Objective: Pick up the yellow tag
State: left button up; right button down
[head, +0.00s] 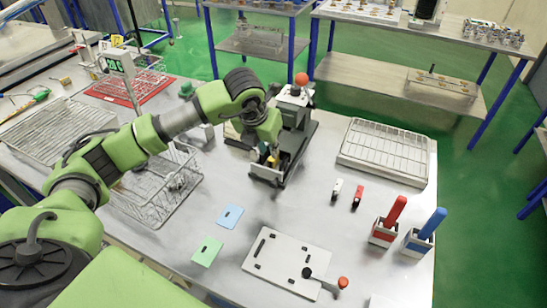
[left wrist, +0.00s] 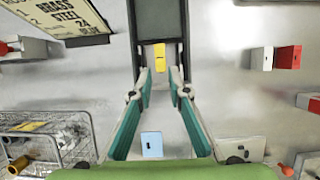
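The yellow tag (left wrist: 159,57) stands at the foot of a dark upright part in the left wrist view, just beyond my fingertips. In the head view a small yellow patch shows by my left gripper (head: 268,158), but the arm hides most of that spot. My left gripper (left wrist: 160,85) has its two teal fingers apart, with nothing held between them. The tag lies in line with the gap between the fingers. A blue tag (head: 230,216) and a green tag (head: 207,251) lie flat on the table. My right gripper is not in view.
A dark press with an orange knob (head: 301,79) stands beside the gripper. A wire basket (head: 160,195) is to the left, a wire rack (head: 385,150) to the right. A white plate (head: 288,263) and red and blue handled holders (head: 384,232) are in front.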

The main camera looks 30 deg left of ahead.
aim_at(271, 159)
pick_arm(q)
jog(key=shift+f+p, duration=0.3)
jog(key=p+x, duration=0.1)
jog(key=x, duration=0.2)
jog(key=shift+f+p, duration=0.3)
jog(key=shift+p, duration=0.1)
jog(key=shift+w+f, duration=0.2)
jog(key=shift+f, duration=0.3)
grip_shut()
jog(key=shift+r, duration=0.15)
